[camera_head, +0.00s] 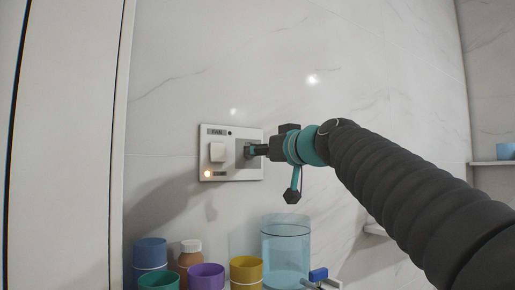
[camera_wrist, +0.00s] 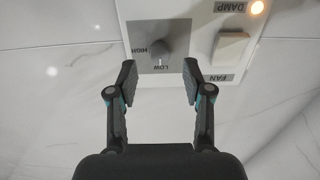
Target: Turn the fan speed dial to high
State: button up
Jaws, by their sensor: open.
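The fan speed dial (camera_wrist: 161,51) is a small grey knob on a grey square of the white wall plate (camera_head: 230,174). In the wrist view the "HIGH" label is left of the knob and the "LOW" label is just below it; I cannot clearly tell where the knob points. My gripper (camera_wrist: 160,78) is open, its fingertips apart on either side below the knob in the wrist view, with nothing between them. In the head view my gripper (camera_head: 258,150) reaches the plate's right side and hides most of the dial.
A white fan switch (camera_head: 217,152) sits beside the dial, with a lit orange damp lamp (camera_head: 208,174) below. Beneath the plate stand several coloured cups, including a blue one (camera_head: 150,252), a brown bottle (camera_head: 190,258) and a clear blue container (camera_head: 286,260).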

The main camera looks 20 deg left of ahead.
jog(key=x, duration=0.3)
jog(key=shift+p, duration=0.3)
grip_shut()
